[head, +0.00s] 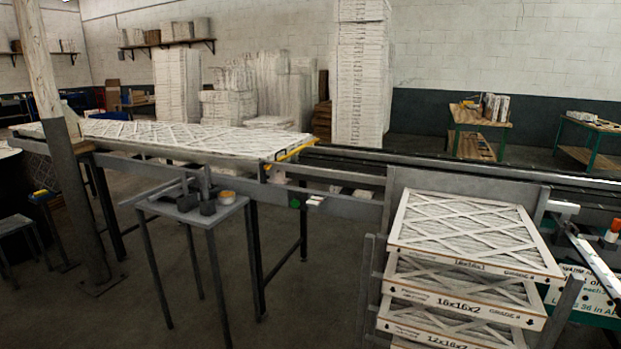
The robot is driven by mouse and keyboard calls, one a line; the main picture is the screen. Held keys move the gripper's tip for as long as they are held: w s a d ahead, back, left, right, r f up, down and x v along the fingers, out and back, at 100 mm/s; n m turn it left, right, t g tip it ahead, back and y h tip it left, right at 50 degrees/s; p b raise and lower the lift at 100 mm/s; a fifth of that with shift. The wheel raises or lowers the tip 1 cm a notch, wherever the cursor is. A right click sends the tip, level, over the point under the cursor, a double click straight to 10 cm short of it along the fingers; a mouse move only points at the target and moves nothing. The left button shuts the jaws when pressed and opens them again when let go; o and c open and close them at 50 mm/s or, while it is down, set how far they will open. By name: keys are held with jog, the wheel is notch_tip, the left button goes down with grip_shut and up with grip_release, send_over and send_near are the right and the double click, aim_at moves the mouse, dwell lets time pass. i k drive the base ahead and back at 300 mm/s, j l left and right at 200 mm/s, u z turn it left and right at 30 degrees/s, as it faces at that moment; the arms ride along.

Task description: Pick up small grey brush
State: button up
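A small grey table (163,208) stands at left of centre, in front of the long conveyor frame. Dark grey objects sit on its top: one with an upright part (187,202) and a blocky one (208,207) to its right. One of these may be the small grey brush, but they are too small and dark to tell. A roll with an orange-yellow rim (227,197) sits at the table's right side. My gripper is not in view.
Framed filters (474,237) are stacked in a rack at the right front. A long filter row (180,136) lies on the conveyor behind the table. A pillar (78,190) stands at left. Floor (290,315) is open between table and rack.

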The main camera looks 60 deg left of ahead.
aim_at(203, 177)
jog(key=u, duration=1.05)
jog(key=j+u, duration=0.2)
jog(key=u, duration=0.2)
jog(key=i+j+u, duration=0.15)
jog(key=u, duration=0.25)
jog(key=i+j+u, duration=0.1)
jog(key=u, duration=0.3)
jog(key=i+j+u, duration=0.1)
jog(key=u, duration=0.3)
jog(key=i+j, duration=0.2)
jog(key=i, duration=0.25)
jog(key=i+j, duration=0.15)
jog(key=i, duration=0.25)
jog(key=k+l+z, duration=0.1)
jog(key=z, duration=0.15)
jog(key=l+z, duration=0.1)
jog(key=z, duration=0.65)
jog(key=j+z, duration=0.15)
jog(key=z, duration=0.8)
jog(key=j+z, duration=0.15)
jog(key=z, duration=0.3)
jog(key=u, duration=2.2)
